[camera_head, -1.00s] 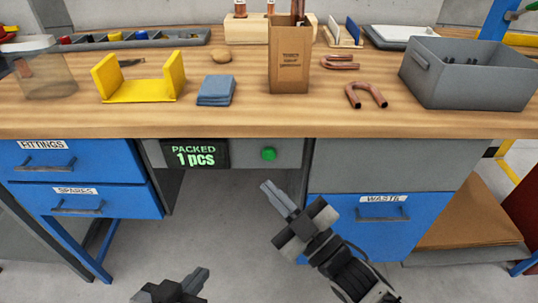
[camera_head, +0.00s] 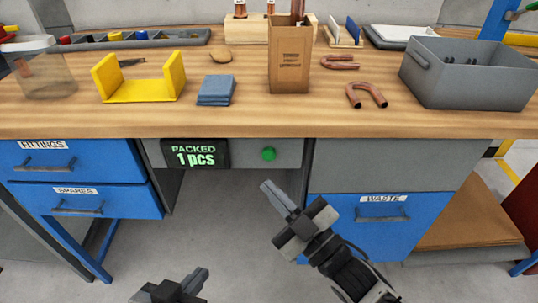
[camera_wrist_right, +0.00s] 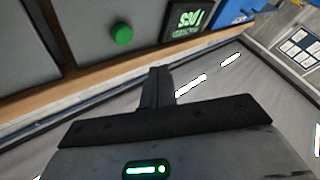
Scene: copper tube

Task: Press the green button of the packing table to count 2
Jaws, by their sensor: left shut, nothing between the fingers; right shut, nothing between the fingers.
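The round green button (camera_head: 268,154) sits on the grey front panel under the tabletop. It also shows in the right wrist view (camera_wrist_right: 122,35). Left of it, the counter display (camera_head: 194,154) reads "PACKED 1 pcs"; part of it shows in the right wrist view (camera_wrist_right: 187,19). My right gripper (camera_head: 266,185) is shut and empty, below the button in the head view and apart from it. Its shut fingers (camera_wrist_right: 158,72) show in the right wrist view. My left gripper (camera_head: 203,273) is shut and empty, low at the bottom edge of the head view.
The wooden tabletop (camera_head: 230,121) overhangs the panel. Blue drawers (camera_head: 75,160) stand left and a blue waste drawer (camera_head: 380,222) right, with an open knee space between. On top are a yellow bracket (camera_head: 140,90), a paper bag (camera_head: 289,60) and a grey bin (camera_head: 470,78).

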